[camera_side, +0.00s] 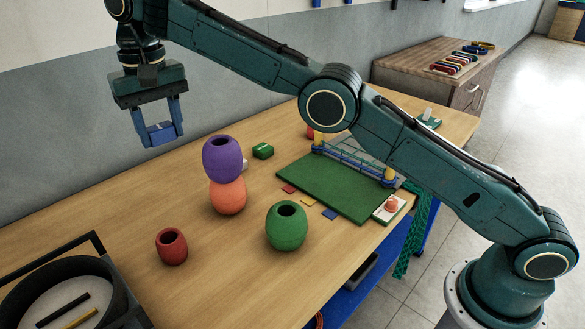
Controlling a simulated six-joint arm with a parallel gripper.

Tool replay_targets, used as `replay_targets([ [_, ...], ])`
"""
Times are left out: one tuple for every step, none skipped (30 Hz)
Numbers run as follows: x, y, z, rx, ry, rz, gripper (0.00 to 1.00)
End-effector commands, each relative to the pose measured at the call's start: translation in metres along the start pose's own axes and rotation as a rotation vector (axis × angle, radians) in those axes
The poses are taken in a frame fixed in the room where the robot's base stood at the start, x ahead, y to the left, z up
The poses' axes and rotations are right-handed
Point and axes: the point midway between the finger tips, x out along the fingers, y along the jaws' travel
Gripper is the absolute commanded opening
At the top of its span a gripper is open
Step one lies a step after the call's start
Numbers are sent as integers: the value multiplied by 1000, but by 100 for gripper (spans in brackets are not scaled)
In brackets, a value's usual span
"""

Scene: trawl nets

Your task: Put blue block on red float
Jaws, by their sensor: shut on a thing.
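My gripper (158,130) is at the upper left, raised above the back of the table. It is shut on a blue block (160,134), which sits between its fingers. The red float (172,246) is a small barrel shape with a dark hole in its top. It stands upright on the table at the front left, apart from the other floats. My gripper is well above it and further back, with nothing touching the float.
A purple float (222,158) sits on an orange float (228,196), right of the red float. A green float (286,226) stands further right. A dark round container (118,290) is at front left. A green mat (338,185) with a blue-railed frame lies behind.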

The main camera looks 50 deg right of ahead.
Motion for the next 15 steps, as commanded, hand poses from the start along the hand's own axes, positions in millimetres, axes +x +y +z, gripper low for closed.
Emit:
replay_targets([
  [1, -10, 5, -19, 0, 0, 23],
  [1, -14, 8, -28, 0, 0, 23],
  [1, -21, 12, -42, -1, 0, 23],
  [1, -24, 14, -47, -1, 1, 23],
  [1, -27, 16, -53, -1, 1, 23],
  [1, -31, 19, -63, -1, 0, 23],
  [1, -35, 22, -70, 0, 0, 23],
  [1, -38, 23, -75, 0, 0, 23],
  [1, -40, 25, -81, 0, 0, 23],
  [1, -42, 27, -86, 0, 0, 23],
  [2, -45, 28, -91, 0, 0, 23],
  [2, -48, 30, -97, 0, 0, 23],
  [2, -51, 32, -103, 0, 0, 23],
  [3, -51, 33, -104, -1, 1, 23],
  [4, -50, 32, -102, -2, 1, 23],
])
